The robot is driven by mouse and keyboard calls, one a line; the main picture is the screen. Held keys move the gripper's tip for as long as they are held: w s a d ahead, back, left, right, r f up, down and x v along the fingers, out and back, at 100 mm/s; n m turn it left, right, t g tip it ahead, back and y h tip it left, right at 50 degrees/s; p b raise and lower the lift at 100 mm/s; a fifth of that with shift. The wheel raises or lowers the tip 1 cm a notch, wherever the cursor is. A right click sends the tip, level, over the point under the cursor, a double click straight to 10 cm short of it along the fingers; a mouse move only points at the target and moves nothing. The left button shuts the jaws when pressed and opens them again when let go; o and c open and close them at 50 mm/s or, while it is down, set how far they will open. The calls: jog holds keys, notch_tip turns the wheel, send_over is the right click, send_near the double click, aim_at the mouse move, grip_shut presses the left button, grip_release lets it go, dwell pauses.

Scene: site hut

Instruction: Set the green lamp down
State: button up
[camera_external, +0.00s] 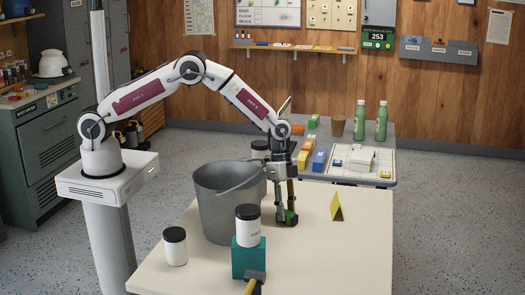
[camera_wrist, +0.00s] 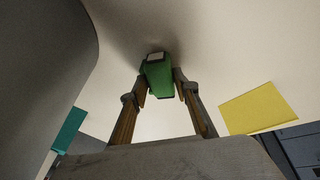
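The green lamp (camera_external: 290,218) is a small green body low at the white table, just right of the grey bucket. In the wrist view the lamp (camera_wrist: 158,78) shows a pale end and sits between both fingertips. My gripper (camera_external: 284,210) points down and is shut on the lamp, with a finger against each side; it also shows in the wrist view (camera_wrist: 160,88). The lamp is at or very near the tabletop (camera_external: 330,250); I cannot tell whether it touches. The fingers partly hide it in the external view.
The grey bucket (camera_external: 215,205) stands close on the left. A white jar (camera_external: 248,228) sits on a teal block (camera_external: 248,262), with a hammer (camera_external: 254,281) in front. Another jar (camera_external: 175,248) is at left. A yellow folded sign (camera_external: 337,208) stands at right. The front-right tabletop is clear.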

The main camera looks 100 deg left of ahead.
aim_at(286, 212)
jog(key=shift+r, duration=5.05)
jog(key=shift+f, duration=0.2)
jog(key=shift+f, duration=4.8)
jog(key=shift+c, duration=0.2)
